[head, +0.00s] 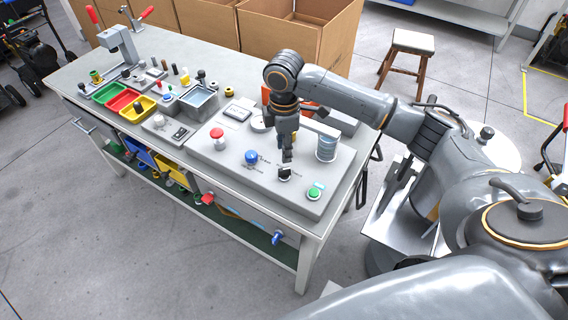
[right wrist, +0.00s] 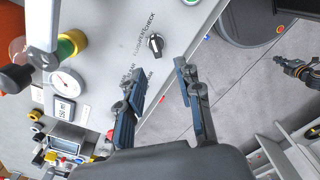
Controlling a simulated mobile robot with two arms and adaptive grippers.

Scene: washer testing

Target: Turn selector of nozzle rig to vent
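The nozzle rig (head: 233,173) is a grey panel box on the right end of the bench. Its selector (head: 284,174) is a small black knob between a blue button and a green button. In the right wrist view the selector (right wrist: 155,44) has a light pointer mark and printed labels around it, too small to read surely. My right gripper (head: 287,155) points down just above and behind the selector. In the right wrist view its two fingers (right wrist: 160,72) are apart, with nothing between them, and the selector lies beyond the tips. My left gripper is not in view.
A red button (head: 217,134), blue button (head: 251,157), green button (head: 314,191) and ribbed cylinder (head: 326,148) stand around the selector. A gauge (right wrist: 66,85) lies farther off. Colored bins (head: 133,106) are to the left. Cardboard boxes (head: 290,41) stand behind the bench.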

